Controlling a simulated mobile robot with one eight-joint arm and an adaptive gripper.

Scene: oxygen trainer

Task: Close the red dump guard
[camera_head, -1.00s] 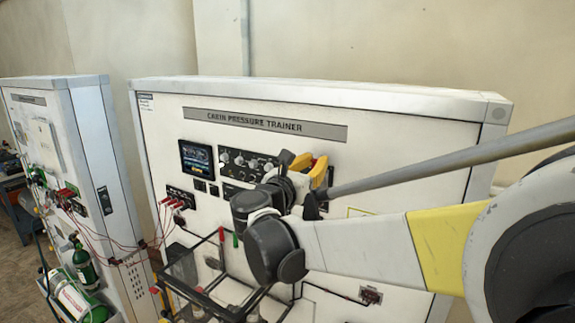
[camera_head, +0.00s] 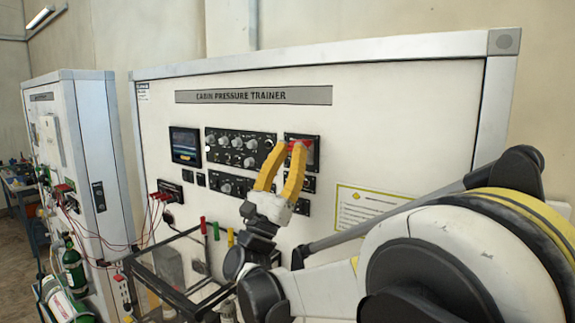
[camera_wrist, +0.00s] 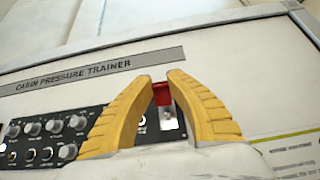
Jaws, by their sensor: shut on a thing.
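The red dump guard (camera_head: 299,145) is on a small dark switch plate (camera_head: 312,160) at the right of the controls on the cabin pressure trainer. In the wrist view the red guard (camera_wrist: 161,94) shows between my fingertips, with a pale metallic area of the plate (camera_wrist: 169,118) bare below it. My gripper (camera_head: 291,148) has two yellow fingers reaching up to the plate; its tips (camera_wrist: 161,80) are shut on the guard, with a gap the guard's width. The fingers hide part of the guard, and its exact angle is hard to tell.
Knob panels (camera_head: 240,148) and a small screen (camera_head: 185,145) lie left of the guard. A yellow-bordered notice (camera_head: 365,205) is at right. A clear box with a dark frame (camera_head: 175,265) juts out below. A second trainer cabinet (camera_head: 85,160) stands at left.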

